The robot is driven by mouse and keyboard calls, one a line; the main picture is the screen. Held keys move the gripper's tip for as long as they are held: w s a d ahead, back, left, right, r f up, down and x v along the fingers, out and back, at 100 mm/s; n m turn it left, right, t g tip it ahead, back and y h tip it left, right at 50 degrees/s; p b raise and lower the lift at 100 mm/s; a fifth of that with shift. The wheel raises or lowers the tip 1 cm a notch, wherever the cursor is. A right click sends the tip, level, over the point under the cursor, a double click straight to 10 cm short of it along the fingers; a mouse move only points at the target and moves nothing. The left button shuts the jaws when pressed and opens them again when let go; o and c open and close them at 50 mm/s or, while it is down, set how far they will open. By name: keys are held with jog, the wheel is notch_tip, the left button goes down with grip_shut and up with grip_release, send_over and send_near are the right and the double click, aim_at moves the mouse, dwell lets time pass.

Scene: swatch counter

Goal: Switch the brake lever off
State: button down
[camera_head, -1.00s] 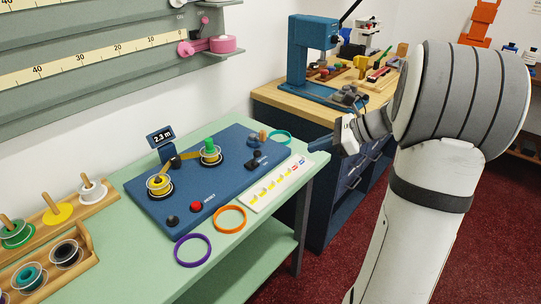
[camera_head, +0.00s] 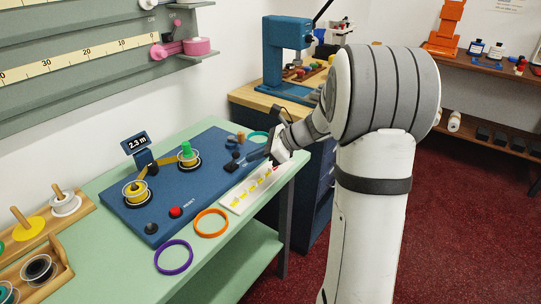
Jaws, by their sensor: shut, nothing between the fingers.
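The blue winding board (camera_head: 160,195) lies on the green counter and bears two spools and a red button (camera_head: 176,212). A small black lever-like part (camera_head: 233,162) stands near its right end; I take it for the brake lever. It is too small to tell its set position. The arm reaches in from the right.
A white strip with yellow marks (camera_head: 233,203) lies in front of the board, below my gripper. An orange ring (camera_head: 211,236) and a purple ring (camera_head: 174,272) lie on the counter (camera_head: 215,262). A 2.3 m display (camera_head: 136,145) stands behind. A blue press (camera_head: 284,50) stands on the wooden bench.

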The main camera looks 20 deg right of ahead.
jog(key=shift+w+a+r, duration=0.1)
jog(key=shift+w+a, duration=0.2)
jog(key=shift+a, duration=0.25)
jog(key=shift+r+p, duration=0.1)
jog(key=shift+p, duration=0.2)
jog(key=shift+w+r+p, duration=0.1)
jog(key=shift+r+p, duration=0.05)
jog(key=shift+p, duration=0.65)
